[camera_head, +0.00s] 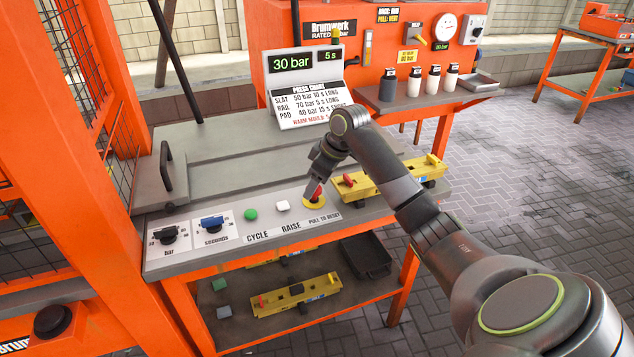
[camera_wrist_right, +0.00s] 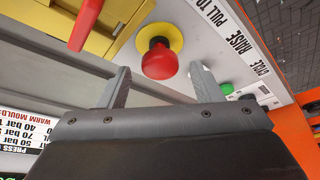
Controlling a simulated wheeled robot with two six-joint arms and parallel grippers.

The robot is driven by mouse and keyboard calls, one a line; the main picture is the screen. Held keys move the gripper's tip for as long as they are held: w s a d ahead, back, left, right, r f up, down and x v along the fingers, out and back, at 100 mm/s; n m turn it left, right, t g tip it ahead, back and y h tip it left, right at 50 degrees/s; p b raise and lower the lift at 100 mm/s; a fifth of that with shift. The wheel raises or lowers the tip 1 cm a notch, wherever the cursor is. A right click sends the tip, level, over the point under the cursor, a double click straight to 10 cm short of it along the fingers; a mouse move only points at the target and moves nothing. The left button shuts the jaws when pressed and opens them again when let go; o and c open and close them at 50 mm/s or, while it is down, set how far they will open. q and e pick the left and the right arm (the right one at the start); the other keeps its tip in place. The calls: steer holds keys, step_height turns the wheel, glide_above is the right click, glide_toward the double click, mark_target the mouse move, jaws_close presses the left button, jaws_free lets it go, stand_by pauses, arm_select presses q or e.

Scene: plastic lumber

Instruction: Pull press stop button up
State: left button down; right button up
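The red stop button (camera_head: 317,193) sits on a yellow round base at the right end of the press's control panel, above the "PULL TO RESET" label. My right gripper (camera_head: 314,190) points down at it and partly hides it. In the right wrist view the red mushroom head (camera_wrist_right: 160,63) shows between the two grey fingers of the right gripper (camera_wrist_right: 162,80). A gap shows on each side, so the fingers are open and apart from the button. I cannot tell whether the button is pressed in. My left gripper is not in view.
A yellow mould (camera_head: 395,177) with a red handle lies just right of the button. The white RAISE button (camera_head: 283,205), green CYCLE button (camera_head: 250,214) and two knobs lie left. The display (camera_head: 292,62) reads 30 bar and 5 s. An orange frame post stands left.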

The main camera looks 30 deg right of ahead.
steer(key=shift+f, duration=0.1)
steer(key=v, duration=1.7)
steer(key=shift+r+p, duration=0.25)
steer(key=shift+p, duration=0.1)
